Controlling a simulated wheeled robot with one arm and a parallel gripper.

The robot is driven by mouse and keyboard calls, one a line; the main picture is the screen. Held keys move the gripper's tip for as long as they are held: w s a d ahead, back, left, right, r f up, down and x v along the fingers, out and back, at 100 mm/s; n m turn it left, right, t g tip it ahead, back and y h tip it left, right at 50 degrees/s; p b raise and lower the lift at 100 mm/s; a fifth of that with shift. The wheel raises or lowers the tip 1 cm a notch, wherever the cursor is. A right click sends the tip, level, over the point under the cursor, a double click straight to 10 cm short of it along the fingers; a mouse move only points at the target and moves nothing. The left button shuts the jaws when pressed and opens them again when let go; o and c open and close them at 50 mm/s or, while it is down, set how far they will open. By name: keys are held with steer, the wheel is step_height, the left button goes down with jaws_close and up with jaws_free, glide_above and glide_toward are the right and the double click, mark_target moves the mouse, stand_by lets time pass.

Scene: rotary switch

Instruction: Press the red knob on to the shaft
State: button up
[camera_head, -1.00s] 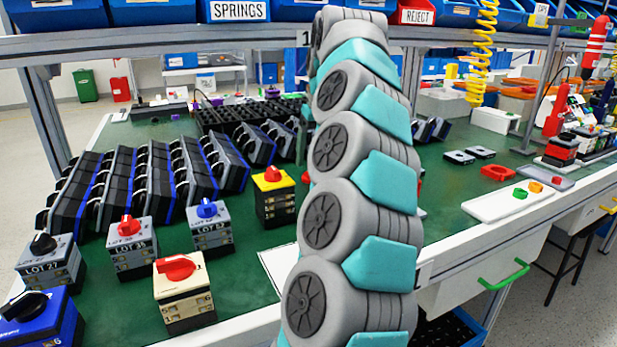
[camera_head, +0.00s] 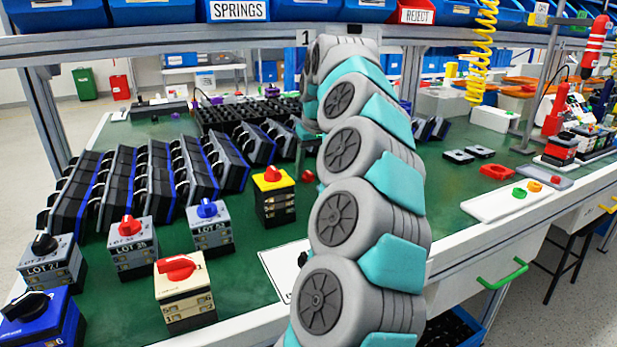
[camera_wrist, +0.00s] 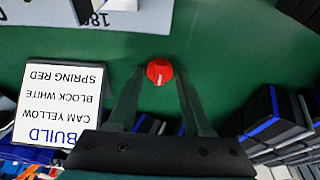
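A loose red knob (camera_wrist: 160,71) with a pale pointer line sits on the green mat in the wrist view. It lies between the fingertips of my gripper (camera_wrist: 159,78), which is open, with a gap on both sides of the knob. I cannot tell how high the fingertips are above the mat. In the head view a small red piece (camera_head: 308,177), apparently the same knob, shows just left of my arm. My gripper is mostly hidden behind my arm there. I cannot make out a bare shaft in either view.
A build card (camera_wrist: 60,100) lies left of the gripper in the wrist view, with black-and-blue units (camera_wrist: 272,125) at the right. In the head view, finished switches (camera_head: 183,290) stand at the front left. A white plate (camera_head: 280,268) is partly hidden by my arm.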

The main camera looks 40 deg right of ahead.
jaws_close()
stand_by(0.3)
